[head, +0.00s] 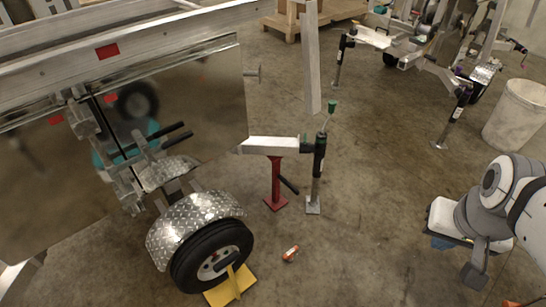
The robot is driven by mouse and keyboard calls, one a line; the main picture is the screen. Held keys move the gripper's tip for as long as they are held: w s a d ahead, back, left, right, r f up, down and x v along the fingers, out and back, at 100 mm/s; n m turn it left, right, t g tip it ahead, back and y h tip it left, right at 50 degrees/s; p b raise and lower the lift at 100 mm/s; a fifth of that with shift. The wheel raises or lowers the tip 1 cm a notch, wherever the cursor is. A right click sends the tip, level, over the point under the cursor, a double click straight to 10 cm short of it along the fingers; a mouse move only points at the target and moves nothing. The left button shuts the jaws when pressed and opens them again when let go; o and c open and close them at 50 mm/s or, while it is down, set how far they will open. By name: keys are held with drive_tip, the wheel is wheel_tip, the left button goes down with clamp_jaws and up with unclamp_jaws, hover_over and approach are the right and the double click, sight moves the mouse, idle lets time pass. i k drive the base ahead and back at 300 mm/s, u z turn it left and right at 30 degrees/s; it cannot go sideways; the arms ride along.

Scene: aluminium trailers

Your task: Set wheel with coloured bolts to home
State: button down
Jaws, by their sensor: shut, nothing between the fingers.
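A black-tyred trailer wheel (240,240) stands on the floor at lower left, under a diamond-plate fender (190,214). Its pale hub (209,268) has small reddish marks around it, but the bolts are too small to tell clearly. A yellow wheel chock (233,289) sits on the floor against the wheel's front. My arm is at the right edge. My gripper (475,276) appears as a dark grey end pointing down, shut and empty, far to the right of the wheel and apart from it.
A small orange object (290,253) lies on the floor right of the wheel. A red stand (276,185) and a green-topped jack (318,165) support the trailer's arm. Another trailer frame (410,45) and a white bin (517,113) stand behind.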

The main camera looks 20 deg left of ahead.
sight(187, 264)
drive_tip(key=u, duration=0.1)
drive_tip(key=i, duration=0.8)
drive_tip(key=u, duration=2.05)
